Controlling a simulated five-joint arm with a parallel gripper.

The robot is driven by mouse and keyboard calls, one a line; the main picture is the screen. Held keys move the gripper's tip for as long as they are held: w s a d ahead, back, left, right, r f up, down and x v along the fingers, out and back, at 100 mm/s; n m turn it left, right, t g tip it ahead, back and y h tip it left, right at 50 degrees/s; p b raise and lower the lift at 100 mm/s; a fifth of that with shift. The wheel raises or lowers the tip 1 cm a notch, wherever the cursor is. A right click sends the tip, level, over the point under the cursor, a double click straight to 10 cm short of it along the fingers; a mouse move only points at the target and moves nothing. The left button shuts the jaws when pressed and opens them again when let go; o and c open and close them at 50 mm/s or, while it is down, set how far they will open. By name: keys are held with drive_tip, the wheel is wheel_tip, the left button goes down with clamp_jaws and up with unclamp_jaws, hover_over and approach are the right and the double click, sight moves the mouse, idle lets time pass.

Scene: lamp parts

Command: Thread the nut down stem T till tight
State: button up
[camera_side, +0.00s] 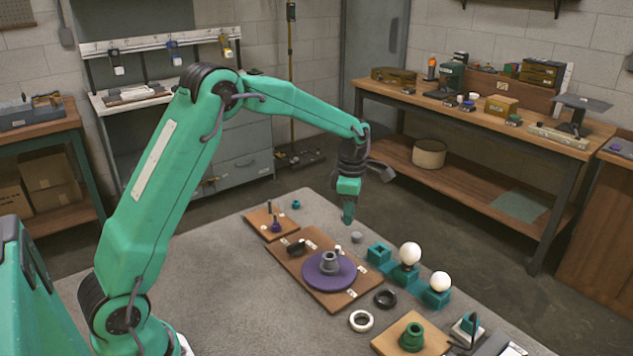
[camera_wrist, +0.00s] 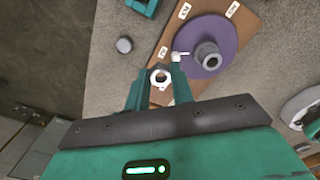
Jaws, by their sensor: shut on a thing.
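My gripper (camera_wrist: 160,73) is shut on a pale, ring-shaped nut (camera_wrist: 161,68) in the wrist view, its hole facing the camera. In the side view my gripper (camera_side: 348,220) points down above the table, and the nut cannot be made out. A purple disc (camera_side: 312,273) with a grey hollow post (camera_side: 330,262) lies on a brown board below the gripper; in the wrist view the purple disc (camera_wrist: 228,58) is right of the fingers. A thin stem on a small purple base (camera_side: 276,226) stands on a smaller board. I cannot tell which is stem T.
A dark cylinder (camera_side: 296,248) lies on the brown board (camera_side: 337,302). Teal holders with white globes (camera_side: 410,253), a black ring (camera_side: 385,299) and a white ring (camera_side: 361,321) are to the right. The grey table left of the boards is clear.

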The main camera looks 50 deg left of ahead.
drive_tip(key=s+a+n, duration=0.1)
drive_tip(key=s+a, duration=0.2)
drive_tip(key=a, duration=0.3)
drive_tip(key=s+a+r+n, duration=0.1)
drive_tip(key=s+a, duration=0.2)
drive_tip(key=a, duration=0.3)
drive_tip(key=s+a+r+n, duration=0.1)
drive_tip(key=s+a+n, duration=0.1)
drive_tip(key=a, duration=0.4)
drive_tip(key=shift+s+a, duration=0.2)
drive_tip(key=shift+s, duration=0.55)
drive_tip(key=shift+f, duration=0.25)
drive_tip(key=shift+f, duration=2.3)
drive_tip(key=shift+f, duration=0.15)
drive_tip(key=shift+f, duration=1.7)
drive_tip(key=shift+f, duration=0.15)
